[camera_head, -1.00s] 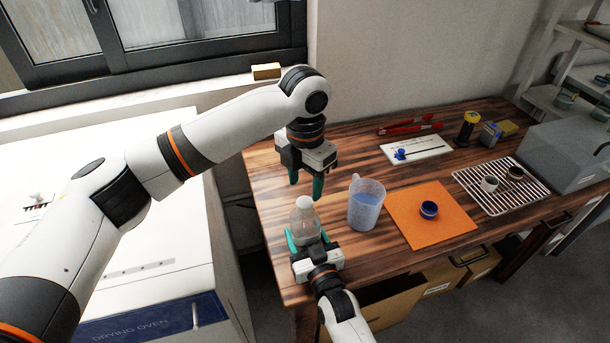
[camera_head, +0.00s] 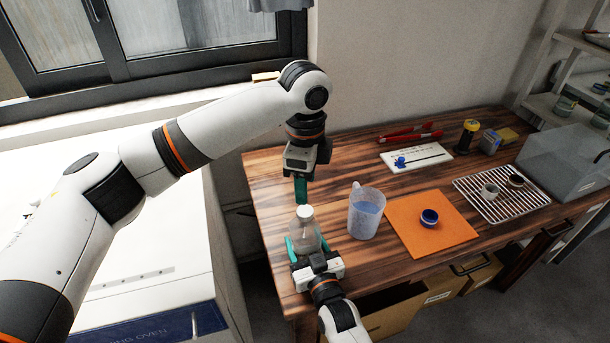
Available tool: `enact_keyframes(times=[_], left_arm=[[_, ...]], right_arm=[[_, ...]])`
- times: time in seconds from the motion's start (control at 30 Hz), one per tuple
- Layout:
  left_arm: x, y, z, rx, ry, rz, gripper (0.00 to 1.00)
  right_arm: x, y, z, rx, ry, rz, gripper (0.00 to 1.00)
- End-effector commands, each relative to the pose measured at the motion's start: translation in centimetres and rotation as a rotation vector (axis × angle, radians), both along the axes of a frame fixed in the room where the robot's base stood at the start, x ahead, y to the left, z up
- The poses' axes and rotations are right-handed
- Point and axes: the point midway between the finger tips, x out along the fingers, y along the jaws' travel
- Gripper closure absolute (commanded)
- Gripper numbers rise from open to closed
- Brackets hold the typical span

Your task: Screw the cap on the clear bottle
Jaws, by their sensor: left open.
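The clear bottle (camera_head: 306,236) stands upright near the table's left front edge. A white cap (camera_head: 305,212) sits on its mouth; I cannot tell how tightly.
A jug of bluish liquid (camera_head: 365,214) stands close to the right of the bottle. Further right are an orange mat (camera_head: 445,237) with a blue ring-like item (camera_head: 429,217) and a wire rack (camera_head: 515,206). The drying oven (camera_head: 150,270) is at left.

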Motion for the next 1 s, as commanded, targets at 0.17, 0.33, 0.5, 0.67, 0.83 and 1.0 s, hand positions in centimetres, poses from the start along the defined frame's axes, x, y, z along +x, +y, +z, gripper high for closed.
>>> enact_keyframes(times=[0.17,0.33,0.5,0.67,0.83,1.0], left_arm=[[0.00,0.03,0.43,0.000,0.001,0.389,0.50],[-0.01,0.04,0.75,0.001,0.000,0.700,0.50],[-0.02,0.05,0.94,0.001,0.001,0.887,0.50],[-0.03,0.05,0.99,0.001,0.001,0.947,0.50],[-0.03,0.04,0.98,0.001,0.001,0.950,0.50],[-0.04,0.04,0.81,0.001,0.001,0.949,0.50]], right_arm=[[0.00,0.00,-0.02,0.000,0.000,0.000,1.00],[0.00,0.00,-0.01,0.000,0.000,0.000,1.00],[0.00,0.00,-0.01,0.000,0.000,0.000,1.00],[0.00,0.00,-0.01,0.000,0.000,0.000,1.00],[0.00,0.00,-0.01,0.000,0.000,0.000,1.00],[0.00,0.00,-0.01,0.000,0.000,0.000,1.00]])
